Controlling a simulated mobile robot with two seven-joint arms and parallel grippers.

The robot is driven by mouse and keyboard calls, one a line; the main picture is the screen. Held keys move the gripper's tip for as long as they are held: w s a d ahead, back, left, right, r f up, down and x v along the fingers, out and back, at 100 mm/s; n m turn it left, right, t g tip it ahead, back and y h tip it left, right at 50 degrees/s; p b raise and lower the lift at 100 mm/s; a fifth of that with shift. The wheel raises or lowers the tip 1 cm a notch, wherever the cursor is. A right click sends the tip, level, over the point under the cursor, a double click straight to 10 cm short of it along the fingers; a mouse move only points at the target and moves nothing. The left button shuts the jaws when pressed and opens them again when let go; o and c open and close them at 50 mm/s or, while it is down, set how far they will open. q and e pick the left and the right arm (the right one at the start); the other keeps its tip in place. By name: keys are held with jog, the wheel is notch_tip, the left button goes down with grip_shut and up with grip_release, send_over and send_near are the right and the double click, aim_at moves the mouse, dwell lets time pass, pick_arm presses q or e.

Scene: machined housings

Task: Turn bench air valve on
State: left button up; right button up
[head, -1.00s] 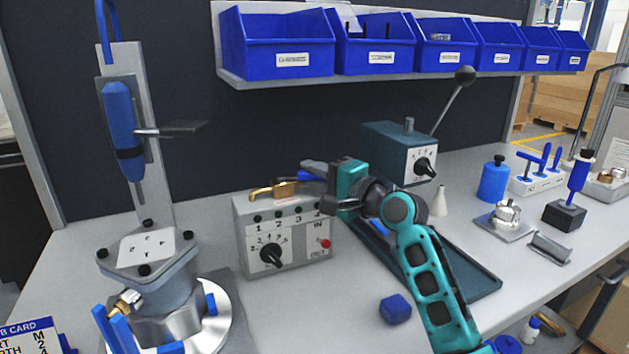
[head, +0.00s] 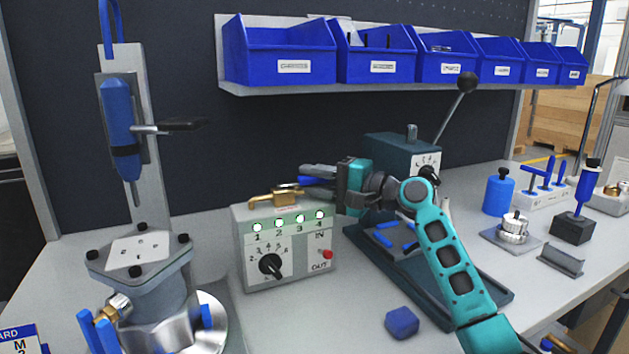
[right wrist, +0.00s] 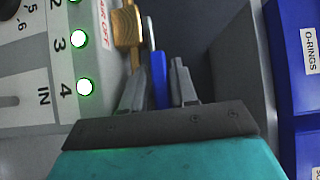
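The bench air valve is a brass body (head: 272,198) with a blue lever (head: 306,181), on top of a grey control box (head: 290,276). The lever points right in the head view, roughly along the box top. My right gripper (head: 318,180) is at the lever from the right. In the right wrist view the blue lever (right wrist: 158,80) stands between the two open fingers (right wrist: 160,82), with a gap on the right finger's side. The brass body (right wrist: 126,30) lies just beyond, beside a red "AIR OFF" label. The box's numbered lamps (head: 279,223) are lit. My left gripper is out of view.
A teal press (head: 400,155) with a long lever stands behind my right arm, over a dark tray (head: 480,290). Blue bins (head: 377,60) hang above. A clamped housing (head: 140,275) stands left. A blue block (head: 402,322) lies on the open bench front.

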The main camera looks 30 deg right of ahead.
jog(key=shift+o, duration=1.2)
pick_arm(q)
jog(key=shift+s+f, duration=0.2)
pick_arm(e)
jog(key=shift+s, duration=0.1)
jog(key=shift+s+d, duration=0.25)
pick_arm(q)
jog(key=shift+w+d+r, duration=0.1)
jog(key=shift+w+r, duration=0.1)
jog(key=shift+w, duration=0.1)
pick_arm(e)
jog(key=v, duration=1.2)
jog(key=shift+r, duration=0.1)
